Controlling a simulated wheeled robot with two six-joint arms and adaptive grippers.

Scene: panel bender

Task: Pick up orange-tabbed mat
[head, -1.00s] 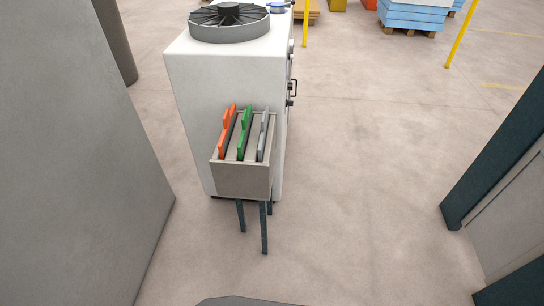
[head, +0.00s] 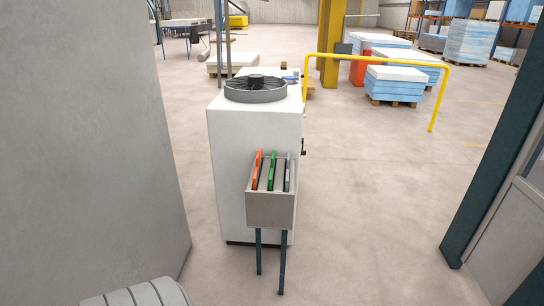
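The orange-tabbed mat (head: 257,169) stands upright in the leftmost place of a small grey rack (head: 270,210) on dark legs. Its orange tab edge shows above the rim; its lower part is hidden inside the rack. A green-tabbed mat (head: 271,171) and a grey-tabbed mat (head: 287,174) stand beside it to the right. The rack stands close in front of a white cabinet. Neither of my grippers is in view.
The white cabinet (head: 228,165) has a round black fan on top. A grey wall or panel (head: 90,150) fills the left side. A dark-framed structure (head: 490,190) stands at the right. A yellow rail (head: 375,58) and pallets lie behind. The floor (head: 375,220) right of the rack is clear.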

